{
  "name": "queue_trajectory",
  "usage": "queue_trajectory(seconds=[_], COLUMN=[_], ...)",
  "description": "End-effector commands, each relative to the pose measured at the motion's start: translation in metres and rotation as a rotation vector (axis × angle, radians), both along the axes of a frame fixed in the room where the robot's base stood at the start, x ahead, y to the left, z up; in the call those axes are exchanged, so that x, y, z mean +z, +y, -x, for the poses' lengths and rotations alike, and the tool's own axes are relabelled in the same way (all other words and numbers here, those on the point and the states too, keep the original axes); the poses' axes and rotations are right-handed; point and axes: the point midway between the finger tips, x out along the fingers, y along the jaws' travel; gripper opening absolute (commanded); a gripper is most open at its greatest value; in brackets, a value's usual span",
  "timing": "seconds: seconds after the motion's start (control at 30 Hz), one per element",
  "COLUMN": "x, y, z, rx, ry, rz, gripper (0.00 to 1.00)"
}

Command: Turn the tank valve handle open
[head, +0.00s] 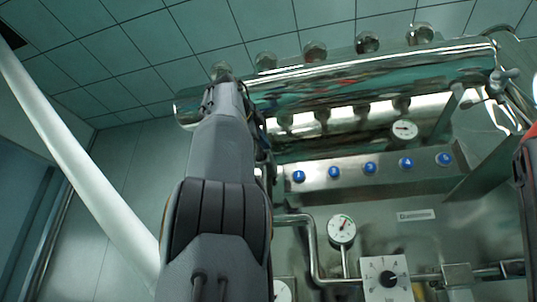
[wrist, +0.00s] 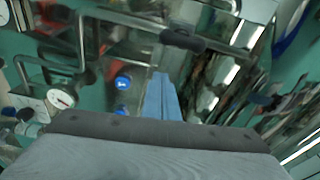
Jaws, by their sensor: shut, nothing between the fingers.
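In the wrist view a metal bar with a dark cylindrical grip (wrist: 183,38) crosses the upper middle; it looks like a handle, but I cannot tell whether it is the tank valve handle. My gripper (wrist: 161,82) shows as narrow bluish fingers, shut and empty, pointing up toward the bar and below the grip in the picture. I cannot judge the gap between them. In the head view my arm reaches up in front of the polished horizontal tank (head: 370,75), and the fingers are not clearly visible. A metal valve-like fitting (head: 503,80) sits at the tank's right end.
A steel panel with several blue buttons (head: 369,168) lies below the tank. Gauges (head: 342,229) and pipes (head: 309,255) are at the lower right, with a black knob (head: 388,279). A white slanted post (head: 85,180) stands left. A gauge (wrist: 61,98) shows in the wrist view.

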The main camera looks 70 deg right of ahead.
Motion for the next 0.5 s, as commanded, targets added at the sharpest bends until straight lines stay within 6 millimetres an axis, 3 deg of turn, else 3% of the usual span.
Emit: queue_trajectory(seconds=[0.17,0.4,0.5], x=[-0.0002,-0.0001,-0.0059], y=[0.0114,0.0123,0.0094], z=[0.0015,0.0021,-0.0071], rx=[-0.002,-0.004,0.010], ry=[0.000,0.001,0.023], rz=[-0.001,-0.001,-0.012], gripper=[0.00,0.00,0.00])
